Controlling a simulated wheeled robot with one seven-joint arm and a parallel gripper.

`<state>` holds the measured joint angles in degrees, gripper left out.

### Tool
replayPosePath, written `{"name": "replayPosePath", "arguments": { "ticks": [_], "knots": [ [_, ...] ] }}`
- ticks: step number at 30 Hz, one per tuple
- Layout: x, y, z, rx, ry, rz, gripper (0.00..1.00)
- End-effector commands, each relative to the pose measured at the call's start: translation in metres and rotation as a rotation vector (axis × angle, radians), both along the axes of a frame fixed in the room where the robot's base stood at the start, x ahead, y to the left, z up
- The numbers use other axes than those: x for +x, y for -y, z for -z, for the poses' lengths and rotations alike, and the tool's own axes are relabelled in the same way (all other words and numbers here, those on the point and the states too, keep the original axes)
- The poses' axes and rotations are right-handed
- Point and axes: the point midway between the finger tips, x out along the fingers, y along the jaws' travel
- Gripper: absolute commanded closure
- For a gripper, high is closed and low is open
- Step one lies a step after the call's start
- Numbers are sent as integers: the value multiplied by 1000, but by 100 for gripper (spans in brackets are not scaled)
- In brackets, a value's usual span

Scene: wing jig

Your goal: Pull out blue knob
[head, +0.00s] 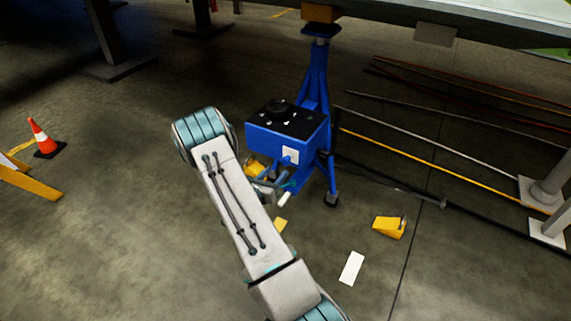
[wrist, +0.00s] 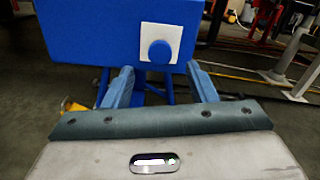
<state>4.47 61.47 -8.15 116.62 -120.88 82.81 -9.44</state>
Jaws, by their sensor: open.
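The blue knob (wrist: 160,52) is a round button on a white square plate (wrist: 174,33), on the front face of a blue box (wrist: 90,40) in the wrist view. My gripper (wrist: 160,78) is open, with its two fingers apart below and to either side of the knob; nothing is between them. In the head view the white plate (head: 290,154) shows on the front of the blue box (head: 270,135), and my gripper (head: 280,190) is just below and in front of it, partly hidden by my arm.
The box sits against a blue jack stand (head: 318,75) under a large panel. Yellow chocks (head: 388,227) and a white sheet (head: 351,268) lie on the floor. Long rods (head: 420,160) lie at right. A traffic cone (head: 42,137) stands at left.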

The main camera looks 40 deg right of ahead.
Motion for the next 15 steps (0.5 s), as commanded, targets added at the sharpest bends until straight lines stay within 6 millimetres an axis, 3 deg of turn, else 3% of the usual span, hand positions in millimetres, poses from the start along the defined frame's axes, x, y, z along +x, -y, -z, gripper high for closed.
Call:
{"name": "replayPosePath", "arguments": {
  "ticks": [6, 15],
  "knots": [
    [17, 43, 2, 1, 4, 5, 48],
    [29, 71, 0, 1, 1, 1, 48]
  ]
}}
